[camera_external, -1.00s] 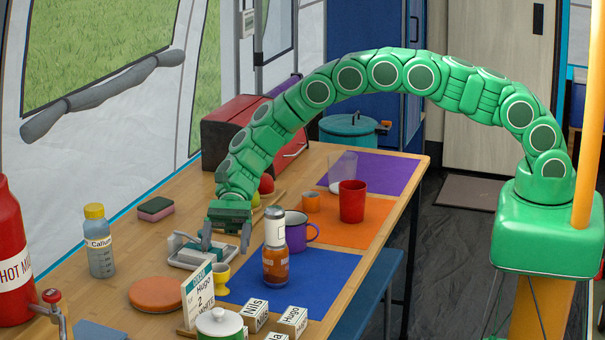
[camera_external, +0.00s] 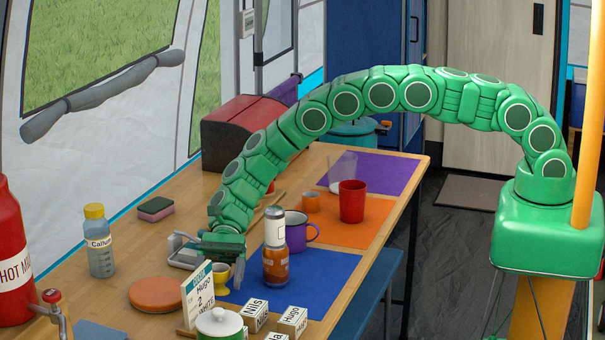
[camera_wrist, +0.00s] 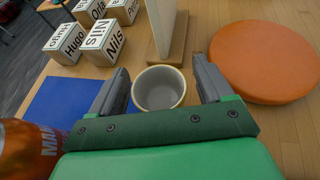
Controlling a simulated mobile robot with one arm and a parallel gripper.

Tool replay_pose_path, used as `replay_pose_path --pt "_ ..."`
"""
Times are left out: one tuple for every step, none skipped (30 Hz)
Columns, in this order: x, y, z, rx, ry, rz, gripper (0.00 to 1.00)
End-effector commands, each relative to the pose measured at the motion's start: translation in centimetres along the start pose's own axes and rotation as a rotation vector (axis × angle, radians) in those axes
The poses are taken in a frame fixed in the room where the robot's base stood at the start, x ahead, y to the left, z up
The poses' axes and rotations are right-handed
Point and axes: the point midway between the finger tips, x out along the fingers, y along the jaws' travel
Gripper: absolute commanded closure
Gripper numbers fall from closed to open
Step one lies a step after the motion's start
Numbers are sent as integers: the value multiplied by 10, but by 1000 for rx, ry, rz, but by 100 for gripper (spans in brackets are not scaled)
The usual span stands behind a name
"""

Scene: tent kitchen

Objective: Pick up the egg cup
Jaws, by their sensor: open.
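The egg cup (camera_external: 222,276) is small and yellow. It stands upright by the left edge of the blue mat, partly hidden by the card stand and my gripper. In the wrist view the egg cup (camera_wrist: 158,89) shows its pale round rim and grey hollow inside. My gripper (camera_external: 225,268) is low over it. In the wrist view my gripper (camera_wrist: 160,70) is open, with one finger on each side of the cup. The gap looks narrow on the left and wider on the right. I cannot tell whether either finger touches it.
A card stand (camera_external: 198,297) is close beside the cup. A brown bottle (camera_external: 275,263) stands to the right on the blue mat (camera_external: 325,275). Lettered blocks (camera_external: 255,312) and a white-lidded pot (camera_external: 219,322) are in front. An orange disc (camera_external: 157,295) lies to the left.

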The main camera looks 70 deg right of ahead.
Motion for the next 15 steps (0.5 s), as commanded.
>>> replay_pose_path --pt "4 0 0 0 0 1 20" --pt "6 0 0 0 0 0 20" --pt "7 0 0 1 -1 0 20" --pt "7 0 0 1 -1 0 20" --pt "7 0 0 1 -1 -1 20" --pt "7 0 0 1 -1 -1 20" --pt "7 0 0 1 -1 -1 20" --pt "7 0 0 1 -1 -1 20" --pt "7 0 0 1 -1 -1 22" --pt "7 0 0 1 -1 0 26" --pt "7 0 0 1 -1 0 31" --pt "7 0 1 1 -1 0 37" --pt "7 0 0 1 -1 0 42" --pt "7 0 0 1 -1 0 46" --pt "7 0 0 1 -1 0 52"
